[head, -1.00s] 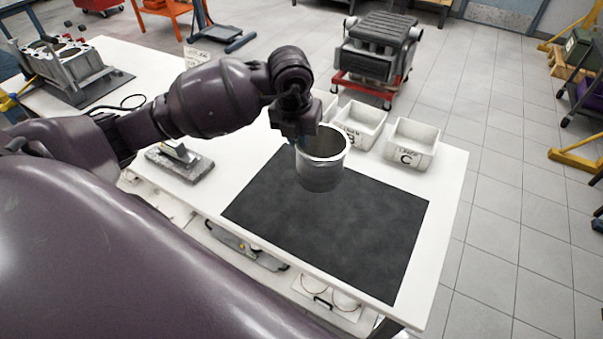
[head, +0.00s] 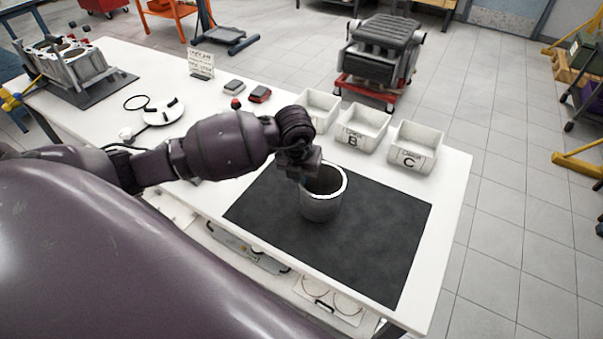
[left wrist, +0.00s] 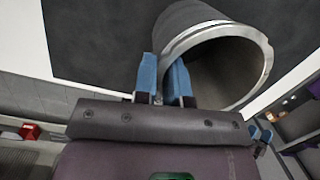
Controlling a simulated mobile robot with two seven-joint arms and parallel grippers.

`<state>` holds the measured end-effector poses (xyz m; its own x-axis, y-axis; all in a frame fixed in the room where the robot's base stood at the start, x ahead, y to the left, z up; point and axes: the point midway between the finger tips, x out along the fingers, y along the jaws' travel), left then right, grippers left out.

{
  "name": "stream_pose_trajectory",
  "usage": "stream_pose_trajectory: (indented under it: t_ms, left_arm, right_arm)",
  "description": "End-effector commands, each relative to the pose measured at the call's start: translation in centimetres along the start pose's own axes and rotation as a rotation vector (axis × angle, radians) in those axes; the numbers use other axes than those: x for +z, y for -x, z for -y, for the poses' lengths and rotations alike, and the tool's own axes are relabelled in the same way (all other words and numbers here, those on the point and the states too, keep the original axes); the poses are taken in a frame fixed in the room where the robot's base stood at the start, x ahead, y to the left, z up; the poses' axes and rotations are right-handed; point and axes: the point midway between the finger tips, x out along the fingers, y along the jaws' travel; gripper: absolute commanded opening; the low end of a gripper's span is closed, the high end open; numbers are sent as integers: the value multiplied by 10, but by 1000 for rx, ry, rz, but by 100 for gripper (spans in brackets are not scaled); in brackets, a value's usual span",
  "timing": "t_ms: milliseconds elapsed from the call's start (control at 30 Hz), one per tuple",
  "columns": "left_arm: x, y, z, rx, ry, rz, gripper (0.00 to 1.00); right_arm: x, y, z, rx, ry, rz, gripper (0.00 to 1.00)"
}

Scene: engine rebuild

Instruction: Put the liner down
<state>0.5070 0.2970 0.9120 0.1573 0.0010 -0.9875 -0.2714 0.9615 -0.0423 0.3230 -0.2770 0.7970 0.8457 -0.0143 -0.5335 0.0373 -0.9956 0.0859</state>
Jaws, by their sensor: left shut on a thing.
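The liner (head: 322,206) is a grey metal cylinder with a bright rim, upright over the black mat (head: 372,237). My left gripper (head: 306,178) is at its left rim and is shut on its wall. In the left wrist view the blue fingertips (left wrist: 164,76) pinch the liner's edge, and the liner (left wrist: 205,32) shows its bright rim and dark inside. The liner's base is at or just above the mat; I cannot tell whether it touches.
White bins, one marked B (head: 361,127) and one marked C (head: 413,147), stand behind the mat. The mat is bare to the right and front of the liner. An engine block (head: 67,62) sits at the table's far left.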

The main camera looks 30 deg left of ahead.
Motion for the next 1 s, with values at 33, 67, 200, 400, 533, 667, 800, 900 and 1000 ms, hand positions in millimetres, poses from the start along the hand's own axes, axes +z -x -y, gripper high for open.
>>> stream_pose_trajectory:
  t_ms: [33, 67, 200, 400, 533, 667, 800, 900, 1000]
  left_arm:
    - [0, 0, 0, 0, 0, 1, 0]
    - [0, 0, 0, 0, 0, 1, 0]
    - [0, 0, 0, 1, 0, -1, 25]
    - [0, 0, 0, 1, 0, -1, 37]
    - [0, 0, 0, 1, 0, -1, 37]
    - [0, 7, 0, 1, -1, 1, 37]
    - [0, 25, 0, 0, -1, 2, 37]
    - [0, 44, 0, 0, -2, 3, 37]
    - [1, 64, 0, 0, -2, 4, 37]
  right_arm:
    - [1, 1, 0, 1, -1, 3, 98]
    - [2, 2, 0, 1, -1, 4, 98]
    - [4, 2, 0, 1, -2, 7, 98]
    - [2, 1, 0, 1, -2, 5, 98]
    - [0, 0, 0, 0, -2, 1, 98]
    - [-3, -2, 1, -1, -1, -5, 98]
    - [-6, -3, 1, -2, 0, -10, 98]
    - [-7, -3, 1, -2, 0, -10, 98]
    - [-7, -2, 1, -1, 0, -10, 98]
